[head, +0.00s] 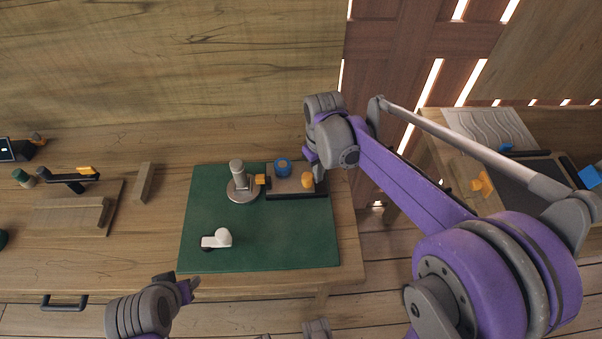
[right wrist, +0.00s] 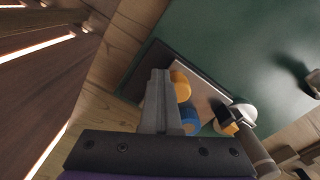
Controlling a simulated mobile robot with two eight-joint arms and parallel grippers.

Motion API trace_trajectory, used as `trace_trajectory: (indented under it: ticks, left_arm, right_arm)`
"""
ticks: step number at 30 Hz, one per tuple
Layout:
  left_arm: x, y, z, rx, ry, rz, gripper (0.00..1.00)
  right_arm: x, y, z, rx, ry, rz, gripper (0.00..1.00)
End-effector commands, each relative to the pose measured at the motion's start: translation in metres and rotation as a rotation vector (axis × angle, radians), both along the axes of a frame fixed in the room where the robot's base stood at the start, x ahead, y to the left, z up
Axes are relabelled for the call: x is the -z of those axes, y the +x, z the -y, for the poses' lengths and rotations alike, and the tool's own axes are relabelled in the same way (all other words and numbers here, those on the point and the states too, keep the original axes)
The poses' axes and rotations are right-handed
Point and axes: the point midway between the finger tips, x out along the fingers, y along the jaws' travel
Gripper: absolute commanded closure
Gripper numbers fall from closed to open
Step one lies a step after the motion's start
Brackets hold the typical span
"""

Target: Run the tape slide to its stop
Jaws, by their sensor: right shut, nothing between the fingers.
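The tape device lies on the green mat (head: 260,255), with a dark base (head: 297,196), a blue roll (head: 283,167), an orange knob (head: 307,180) at its right and an orange block (head: 260,179) at its left. My right gripper (head: 318,172) is at the device's right end, its fingers shut and empty. In the right wrist view the shut fingers (right wrist: 160,100) are beside the orange knob (right wrist: 181,86) and the blue roll (right wrist: 190,118); I cannot tell whether they touch the device. My left gripper (head: 190,287) is low, in front of the table edge; its finger opening is unclear.
A grey post on a round disc (head: 243,190) stands left of the device. A white rounded part (head: 217,238) lies on the mat's front left. A wooden block (head: 143,182) and a board with a black lever (head: 70,181) are further left. The mat's front right is clear.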

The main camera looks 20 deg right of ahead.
Motion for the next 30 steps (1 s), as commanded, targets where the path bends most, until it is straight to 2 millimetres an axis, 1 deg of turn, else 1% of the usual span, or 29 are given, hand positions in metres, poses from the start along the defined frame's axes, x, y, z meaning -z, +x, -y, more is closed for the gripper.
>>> trace_trajectory:
  ticks: [17, 23, 30]
  left_arm:
    - [0.0, 0.0, 0.0, 0.0, 0.0, 0.0, 0.5]
    - [0.0, 0.0, 0.0, 0.0, 0.0, 0.0, 0.5]
    - [0.0, 0.0, 0.0, 0.0, 0.0, 0.0, 0.5]
  right_arm:
    - [0.0, 0.004, -0.018, -0.001, 0.001, 0.001, 1.0]
    - [0.0, 0.004, -0.015, 0.0, 0.001, 0.0, 1.0]
    - [0.0, 0.001, -0.004, 0.001, 0.0, 0.0, 1.0]
